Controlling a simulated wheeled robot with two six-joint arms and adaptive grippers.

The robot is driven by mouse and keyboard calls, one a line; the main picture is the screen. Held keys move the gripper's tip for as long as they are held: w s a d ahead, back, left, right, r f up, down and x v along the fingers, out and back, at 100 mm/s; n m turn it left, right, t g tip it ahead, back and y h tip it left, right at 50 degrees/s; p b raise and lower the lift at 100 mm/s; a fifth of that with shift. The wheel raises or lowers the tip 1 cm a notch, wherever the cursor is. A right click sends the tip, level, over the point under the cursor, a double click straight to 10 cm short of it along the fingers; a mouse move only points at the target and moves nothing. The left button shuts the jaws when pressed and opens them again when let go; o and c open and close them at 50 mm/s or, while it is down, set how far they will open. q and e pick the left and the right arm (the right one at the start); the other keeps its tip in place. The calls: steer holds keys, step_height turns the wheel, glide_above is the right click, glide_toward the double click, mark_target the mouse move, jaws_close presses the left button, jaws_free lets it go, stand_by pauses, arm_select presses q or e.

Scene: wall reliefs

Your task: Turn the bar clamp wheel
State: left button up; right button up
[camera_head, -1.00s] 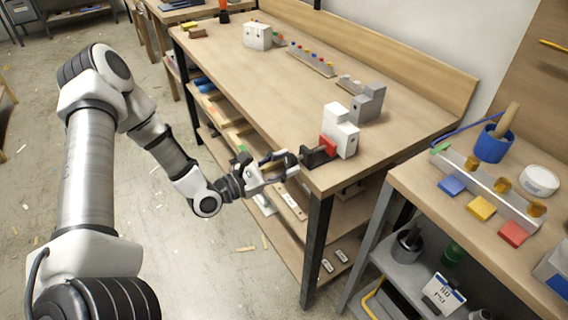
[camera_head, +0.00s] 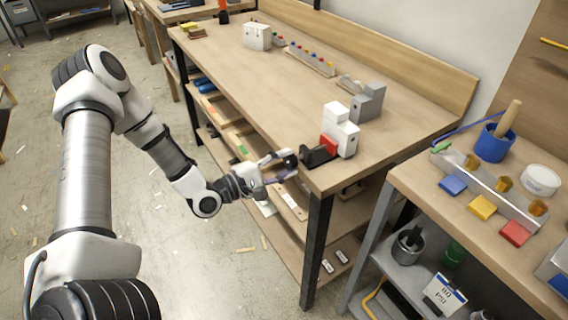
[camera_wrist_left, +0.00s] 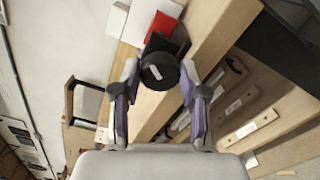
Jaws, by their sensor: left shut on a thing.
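The bar clamp (camera_head: 318,156) sits at the near corner of the wooden workbench, its black body beside a red block (camera_head: 327,143) and a white block (camera_head: 346,139). Its round black wheel (camera_head: 290,160) sticks out past the bench's front edge. In the left wrist view the wheel (camera_wrist_left: 158,72) faces me with a pale mark on it. My left gripper (camera_head: 282,167) is shut on the wheel, one finger on each side; the fingers (camera_wrist_left: 160,82) flank it in the wrist view. My right gripper is not in view.
The workbench (camera_head: 300,100) also holds a grey block (camera_head: 368,102) and a rail with coloured knobs (camera_head: 312,60) farther back. A second bench with a blue cup (camera_head: 493,147) stands at the right. Shelves lie below the bench edge; the floor at left is mostly open.

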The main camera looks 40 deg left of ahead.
arm_select(q)
steer(key=m, duration=0.6)
steer(key=m+p, duration=0.1)
steer(key=m, duration=0.5)
steer(key=shift+f+m, duration=0.1)
steer(key=shift+m, duration=0.2)
steer(key=m+p, duration=0.1)
steer(key=m, duration=0.5)
steer(key=m+p, duration=0.1)
steer(key=m, duration=0.5)
steer(key=shift+a+m+p, duration=0.1)
steer(key=shift+m+p, duration=0.2)
steer(key=shift+m, duration=0.1)
steer(key=m+p, duration=0.2)
steer(key=m, duration=0.4)
steer(key=m+p, duration=0.2)
steer(key=m, duration=0.3)
steer(key=shift+a+m, duration=0.1)
steer(key=shift+m, duration=0.3)
steer(key=m+p, duration=0.2)
steer(key=m, duration=0.3)
steer(key=shift+r+p, duration=0.2)
steer(key=shift+p, duration=0.1)
steer(key=m+p, duration=0.2)
steer(key=m, duration=0.1)
steer(key=shift+m, duration=0.4)
steer(key=shift+m+p, duration=0.7)
steer(key=shift+m, duration=0.6)
